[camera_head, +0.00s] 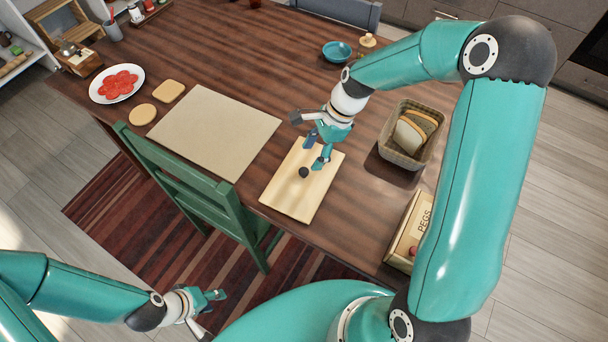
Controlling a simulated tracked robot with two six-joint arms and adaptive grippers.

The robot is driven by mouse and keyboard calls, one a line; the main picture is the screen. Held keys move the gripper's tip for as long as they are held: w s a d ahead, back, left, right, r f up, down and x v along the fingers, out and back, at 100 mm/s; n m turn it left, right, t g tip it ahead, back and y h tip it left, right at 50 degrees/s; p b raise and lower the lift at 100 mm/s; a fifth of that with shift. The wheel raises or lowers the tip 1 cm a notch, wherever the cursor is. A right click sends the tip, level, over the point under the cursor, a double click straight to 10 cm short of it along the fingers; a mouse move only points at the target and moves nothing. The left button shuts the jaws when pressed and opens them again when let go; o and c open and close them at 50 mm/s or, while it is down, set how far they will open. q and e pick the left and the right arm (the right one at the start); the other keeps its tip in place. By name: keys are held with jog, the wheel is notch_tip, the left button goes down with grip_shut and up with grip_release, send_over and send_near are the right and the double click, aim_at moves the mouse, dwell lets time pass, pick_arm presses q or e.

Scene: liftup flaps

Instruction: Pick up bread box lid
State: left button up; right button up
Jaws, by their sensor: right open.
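The bread box lid looks to be a light wooden rectangular panel (289,193) with a small dark round knob (303,172) near its middle. It lies flat at the front edge of the table. My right gripper (315,150) is open, over the far part of the panel and just beyond the knob. Its fingers are not around the knob, and I cannot tell whether they touch the panel. My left gripper (210,312) is open and empty, low at the bottom left, away from the table.
A basket with bread slices (407,157) stands right of the panel. A beige mat (215,130) lies to the left, and a green chair (190,180) stands at the front edge. A blue bowl (337,51) is farther back.

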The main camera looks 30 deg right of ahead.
aim_at(304, 170)
jog(key=shift+p+x, duration=0.55)
jog(key=shift+x, duration=2.65)
jog(key=shift+s, duration=0.1)
grip_shut()
